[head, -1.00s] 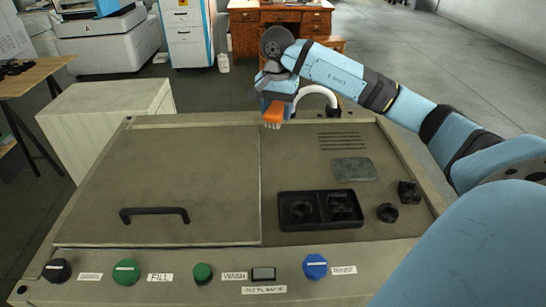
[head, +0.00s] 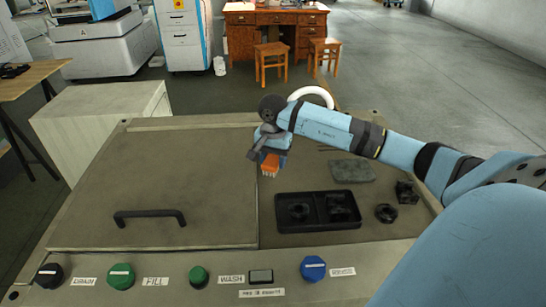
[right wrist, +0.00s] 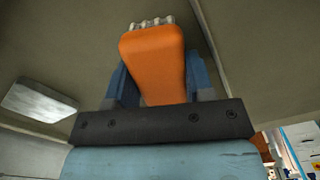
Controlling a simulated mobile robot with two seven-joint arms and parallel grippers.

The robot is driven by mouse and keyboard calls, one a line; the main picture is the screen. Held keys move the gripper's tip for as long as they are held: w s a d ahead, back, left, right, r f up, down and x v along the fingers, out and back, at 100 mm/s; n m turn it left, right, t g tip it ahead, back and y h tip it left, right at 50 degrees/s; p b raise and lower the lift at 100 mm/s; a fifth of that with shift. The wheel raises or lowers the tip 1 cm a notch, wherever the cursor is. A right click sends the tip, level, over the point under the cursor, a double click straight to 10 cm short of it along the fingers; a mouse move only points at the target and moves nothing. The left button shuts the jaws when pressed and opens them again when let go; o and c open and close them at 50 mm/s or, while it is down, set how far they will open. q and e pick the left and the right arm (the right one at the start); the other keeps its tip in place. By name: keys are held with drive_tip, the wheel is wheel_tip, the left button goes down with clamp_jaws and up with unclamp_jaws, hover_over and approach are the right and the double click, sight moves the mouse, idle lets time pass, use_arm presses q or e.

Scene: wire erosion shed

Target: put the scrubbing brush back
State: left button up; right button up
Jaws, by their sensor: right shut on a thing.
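The scrubbing brush (head: 270,164) has an orange body and pale bristles pointing down. My right gripper (head: 271,153) is shut on it and holds it above the machine top, close to the seam between the large lid and the right-hand panel. In the right wrist view the orange brush (right wrist: 153,55) sits between the two blue fingers, with bristles showing at its far end. A black tray with two compartments (head: 318,226) lies on the panel, nearer to me than the brush; a dark part stands in each compartment. My left gripper is not in view.
A grey-green pad (head: 351,171) and two dark parts, one round (head: 386,213) and one blocky (head: 405,191), lie right of the tray. The lid (head: 160,180) has a raised black handle (head: 149,216). Knobs (head: 313,268) line the front. A white curved pipe (head: 314,94) rises behind.

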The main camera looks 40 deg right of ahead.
sight(273, 158)
drive_tip(key=shift+r, duration=0.1)
drive_tip(key=o, duration=0.6)
wheel_tip(273, 158, up, 12)
drive_tip(key=shift+r+p, duration=0.1)
drive_tip(key=shift+p, duration=0.2)
idle(0.6)
